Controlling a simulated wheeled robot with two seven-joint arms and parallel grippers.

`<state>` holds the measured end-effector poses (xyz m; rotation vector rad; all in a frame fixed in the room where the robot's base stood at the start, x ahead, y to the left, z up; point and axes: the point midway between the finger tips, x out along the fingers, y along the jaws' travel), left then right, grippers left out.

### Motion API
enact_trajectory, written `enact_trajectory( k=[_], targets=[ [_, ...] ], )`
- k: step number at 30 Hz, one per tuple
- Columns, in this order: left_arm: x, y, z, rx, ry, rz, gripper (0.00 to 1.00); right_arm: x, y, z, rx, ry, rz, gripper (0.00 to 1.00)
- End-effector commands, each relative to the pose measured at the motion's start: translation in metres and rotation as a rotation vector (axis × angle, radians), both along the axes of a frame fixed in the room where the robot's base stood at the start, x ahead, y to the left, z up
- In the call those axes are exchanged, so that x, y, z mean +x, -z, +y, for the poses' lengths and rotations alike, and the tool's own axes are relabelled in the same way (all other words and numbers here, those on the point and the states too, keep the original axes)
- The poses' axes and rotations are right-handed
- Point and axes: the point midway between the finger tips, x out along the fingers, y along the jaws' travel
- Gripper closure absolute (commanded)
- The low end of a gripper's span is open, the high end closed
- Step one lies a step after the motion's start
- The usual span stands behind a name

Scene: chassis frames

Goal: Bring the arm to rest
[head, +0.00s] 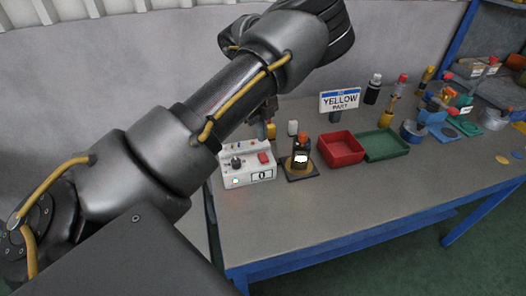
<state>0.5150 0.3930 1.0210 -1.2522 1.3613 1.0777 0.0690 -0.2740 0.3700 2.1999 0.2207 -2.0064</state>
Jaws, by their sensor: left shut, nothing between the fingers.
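My left arm comes in from the lower left and crosses the view, raised and bent, with grey covers and yellow cables. My left gripper (267,128) shows only in part below the forearm, largely hidden by it. It is shut and empty, above the back of the table near the white device. My right arm and gripper are not in view.
The grey table (350,199) has blue legs. On it are a white device (247,167), a dark bottle on a pad (301,153), a red tray (341,148), a green tray (382,144) and a YELLOW PART sign (340,101). Several bottles and tools crowd the right; the front is clear.

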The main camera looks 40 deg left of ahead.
Motion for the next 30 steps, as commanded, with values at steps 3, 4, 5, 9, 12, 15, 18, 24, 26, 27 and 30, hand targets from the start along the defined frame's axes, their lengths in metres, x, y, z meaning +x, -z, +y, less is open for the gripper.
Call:
enact_trajectory(
  k=[3,4,5,9,12,15,18,24,26,27,30],
  targets=[
    [0.000,-0.012,0.000,0.001,0.000,0.000,1.00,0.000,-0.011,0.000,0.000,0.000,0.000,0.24],
    [0.000,-0.013,0.000,0.001,0.000,0.000,1.00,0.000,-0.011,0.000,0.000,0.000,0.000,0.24],
    [0.000,-0.014,0.000,0.001,0.000,0.000,1.00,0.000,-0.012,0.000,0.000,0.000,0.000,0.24],
    [0.000,-0.013,0.000,0.000,0.000,0.000,1.00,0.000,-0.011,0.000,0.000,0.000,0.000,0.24],
    [0.000,-0.013,0.000,0.000,0.000,0.000,1.00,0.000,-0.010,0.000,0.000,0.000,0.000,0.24],
    [0.000,-0.013,0.000,0.000,0.000,0.000,1.00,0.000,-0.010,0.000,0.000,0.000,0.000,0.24],
    [0.000,-0.013,0.000,0.000,0.000,0.000,1.00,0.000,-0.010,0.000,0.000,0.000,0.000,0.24],
    [0.000,-0.024,0.000,0.000,0.000,-0.001,1.00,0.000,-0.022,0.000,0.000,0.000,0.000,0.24],
    [0.000,-0.037,0.000,0.000,0.000,-0.001,1.00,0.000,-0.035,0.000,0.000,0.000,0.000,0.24],
    [0.000,-0.043,0.000,0.000,0.000,-0.001,1.00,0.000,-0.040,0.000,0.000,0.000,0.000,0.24],
    [0.000,-0.062,0.000,0.000,0.000,0.000,1.00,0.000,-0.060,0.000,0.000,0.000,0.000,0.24]
  ],
)
